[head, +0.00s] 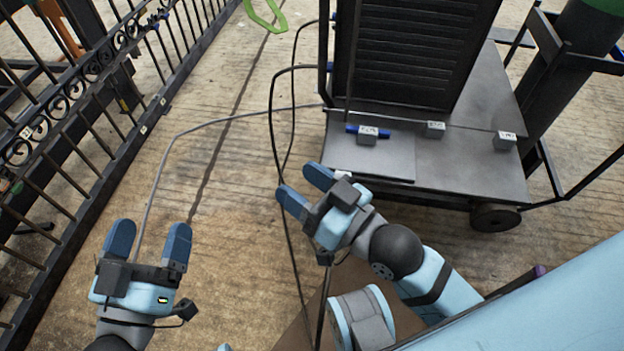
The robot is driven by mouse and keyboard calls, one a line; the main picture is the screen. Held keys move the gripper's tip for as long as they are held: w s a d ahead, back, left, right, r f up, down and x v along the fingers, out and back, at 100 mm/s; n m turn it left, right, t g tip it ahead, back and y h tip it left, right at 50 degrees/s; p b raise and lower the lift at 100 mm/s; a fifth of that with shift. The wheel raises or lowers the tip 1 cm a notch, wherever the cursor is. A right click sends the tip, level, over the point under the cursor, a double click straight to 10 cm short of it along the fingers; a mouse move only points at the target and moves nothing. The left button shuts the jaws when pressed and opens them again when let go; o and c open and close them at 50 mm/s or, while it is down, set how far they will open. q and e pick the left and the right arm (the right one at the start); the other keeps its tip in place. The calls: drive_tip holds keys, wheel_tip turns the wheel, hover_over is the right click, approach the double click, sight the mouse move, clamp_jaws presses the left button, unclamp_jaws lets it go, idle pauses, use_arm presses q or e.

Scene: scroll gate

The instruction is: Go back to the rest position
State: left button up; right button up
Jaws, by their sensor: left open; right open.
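My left gripper (148,243) is at the lower left, above the paved ground. Its two blue fingers are spread apart with nothing between them. My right gripper (303,190) is near the middle, just left of the front corner of a dark cart. Its blue fingers are apart and I see nothing held between them. I cannot tell whether the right gripper touches the thin dark cables close to it.
The dark metal cart (460,165) stands on wheels at the right, with small grey blocks and a blue rod (352,129) on its deck. A black iron gate (75,130) runs along the left. Thin cables (190,130) cross the paved ground (230,150), otherwise largely clear between gate and cart.

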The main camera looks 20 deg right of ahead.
drive_tip(key=shift+s+d+r+m+t+h, duration=0.3)
drive_tip(key=shift+s+d+r+m+t, duration=0.1)
drive_tip(key=shift+s+d+r+t, duration=0.25)
use_arm(q)
drive_tip(key=shift+r, duration=0.1)
use_arm(e)
drive_tip(key=shift+w+a, duration=0.1)
use_arm(q)
drive_tip(key=s+a+r+g+y+p, duration=0.4)
drive_tip(key=a+r+g+y+p, duration=0.2)
drive_tip(key=p, duration=3.2)
drive_tip(key=shift+a+r, duration=0.15)
drive_tip(key=shift+a, duration=0.85)
use_arm(e)
drive_tip(key=s+d+r+g+h, duration=0.4)
drive_tip(key=d+r+g+h, duration=0.2)
drive_tip(key=d, duration=0.2)
drive_tip(key=shift+r+g, duration=0.25)
drive_tip(key=shift+g, duration=0.1)
